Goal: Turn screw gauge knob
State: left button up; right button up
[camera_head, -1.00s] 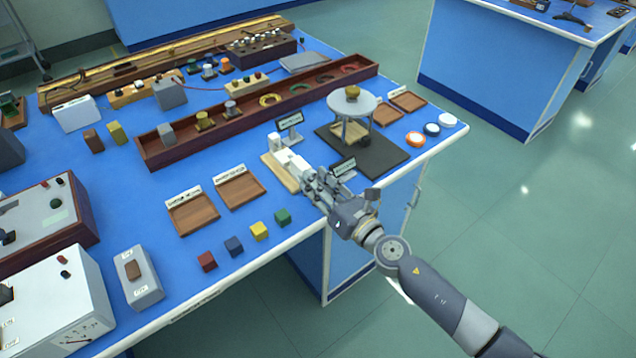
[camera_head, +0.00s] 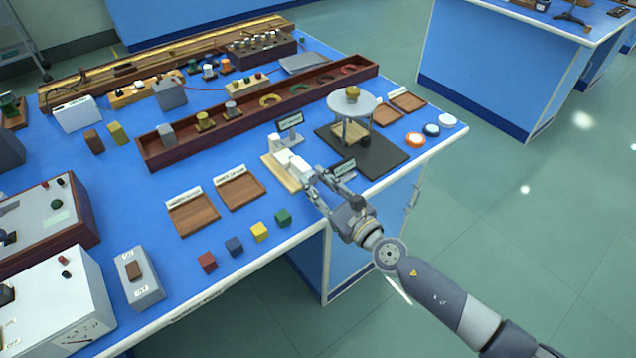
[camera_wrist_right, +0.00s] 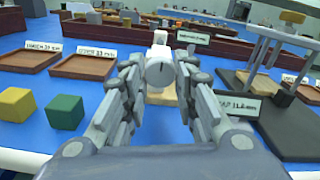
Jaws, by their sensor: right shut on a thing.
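The screw gauge (camera_head: 283,158) is a white device on a pale wooden base near the front edge of the blue bench. Its white, round-ended knob faces my right arm; it shows in the right wrist view (camera_wrist_right: 160,72) between the two fingers. My right gripper (camera_head: 322,178) reaches it from the bench's front edge. In the right wrist view my right gripper (camera_wrist_right: 158,80) has one finger on each side of the knob and is shut on it. The fingers partly hide the gauge body behind the knob. My left gripper is not in view.
A dark board (camera_head: 385,160) with a round-topped stand (camera_head: 352,104) is close on the right. Small labels (camera_head: 290,122) stand near the gauge. Wooden trays (camera_head: 240,190) and several coloured cubes (camera_head: 259,231) are on the left. A long brown box (camera_head: 190,145) lies behind.

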dwell(0.3)
jog(key=o, duration=1.1)
jog(key=v, duration=1.2)
jog(key=shift+f, duration=0.1)
